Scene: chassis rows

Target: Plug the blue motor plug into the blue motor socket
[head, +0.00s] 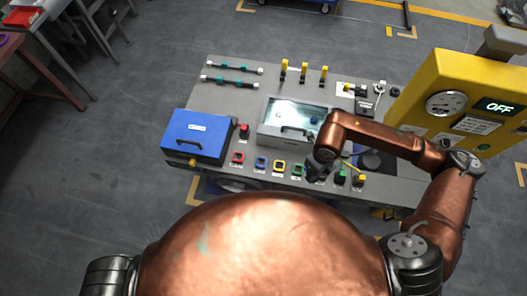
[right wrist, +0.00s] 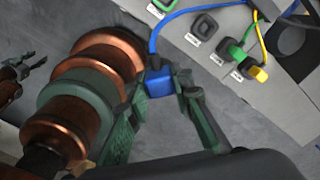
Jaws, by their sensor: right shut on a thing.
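The blue motor plug (right wrist: 159,83) is between the fingers of my right gripper (right wrist: 158,105) in the right wrist view, and the gripper is shut on it. A blue cable runs from the plug up and out of that view. In the head view my right gripper (head: 315,170) is over the front edge of the bench, right of the green-framed socket; the plug is hidden there. The blue-framed socket (head: 261,163) is in the front row, between the red and yellow sockets, with a dark opening and no plug in it. My left gripper does not show in the head view.
Beside it stand the red socket (head: 238,158), yellow socket (head: 279,166) and green socket (head: 298,171). Green (head: 340,178) and yellow (head: 361,180) plugs stand at right. A blue box (head: 197,136) and a clear-lidded case (head: 292,125) sit behind. A yellow gauge panel (head: 470,97) stands right.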

